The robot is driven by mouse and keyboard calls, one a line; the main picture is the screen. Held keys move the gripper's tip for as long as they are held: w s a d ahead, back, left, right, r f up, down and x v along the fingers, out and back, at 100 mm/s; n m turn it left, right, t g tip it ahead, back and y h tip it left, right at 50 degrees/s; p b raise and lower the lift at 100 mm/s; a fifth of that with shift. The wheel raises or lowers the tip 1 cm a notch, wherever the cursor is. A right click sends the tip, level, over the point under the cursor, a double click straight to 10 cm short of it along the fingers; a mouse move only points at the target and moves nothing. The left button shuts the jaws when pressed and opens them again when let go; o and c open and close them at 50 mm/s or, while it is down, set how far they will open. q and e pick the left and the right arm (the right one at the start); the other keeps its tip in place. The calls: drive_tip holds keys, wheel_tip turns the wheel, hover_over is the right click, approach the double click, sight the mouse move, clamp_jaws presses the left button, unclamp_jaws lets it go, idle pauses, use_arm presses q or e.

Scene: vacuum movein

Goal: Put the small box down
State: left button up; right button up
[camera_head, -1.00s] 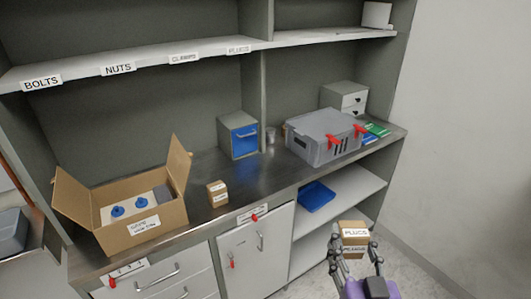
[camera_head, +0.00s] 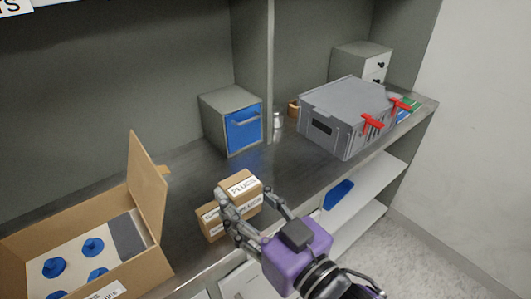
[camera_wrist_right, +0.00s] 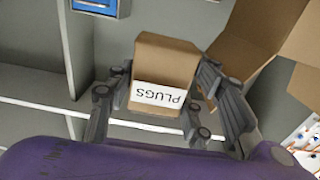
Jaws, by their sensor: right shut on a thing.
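A small brown cardboard box with a white PLUGS label (camera_head: 240,187) is held between the fingers of my right gripper (camera_head: 252,210). The box also shows in the right wrist view (camera_wrist_right: 166,62), with a finger of the gripper (camera_wrist_right: 160,88) on each side. In the head view it overlaps a second small cardboard box (camera_head: 209,222) on the dark worktop (camera_head: 185,190). I cannot tell whether the two boxes touch, or whether the held one rests on anything. My left gripper is not in view.
A large open cardboard box (camera_head: 140,255) with blue parts stands at the left. A blue-fronted cabinet (camera_head: 243,128) and a grey crate with red clamps (camera_head: 340,105) stand farther back. Bare worktop lies between the large box and the blue-fronted cabinet.

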drive_tip(key=shift+w+a+f+b, duration=0.15)
drive_tip(key=shift+w+f+b, duration=0.2)
drive_tip(key=shift+b, duration=0.1)
drive_tip(key=w+b, duration=0.1)
drive_tip(key=w+f+b, duration=0.1)
drive_tip(key=b, duration=0.1)
drive_tip(key=w+f+b, duration=0.1)
drive_tip(key=w, duration=0.1)
drive_tip(key=shift+d, duration=0.2)
drive_tip(key=w+f, duration=0.3)
drive_tip(key=w, duration=0.2)
drive_tip(key=w+f, duration=0.2)
drive_tip(key=shift+w+f+b, duration=0.3)
drive_tip(key=shift+w+b, duration=0.1)
drive_tip(key=shift+w+f, duration=0.6)
drive_tip(key=shift+f, duration=0.05)
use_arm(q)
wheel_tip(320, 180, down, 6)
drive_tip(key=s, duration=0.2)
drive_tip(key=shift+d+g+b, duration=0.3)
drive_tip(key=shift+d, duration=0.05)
use_arm(e)
drive_tip(key=shift+f, duration=1.5)
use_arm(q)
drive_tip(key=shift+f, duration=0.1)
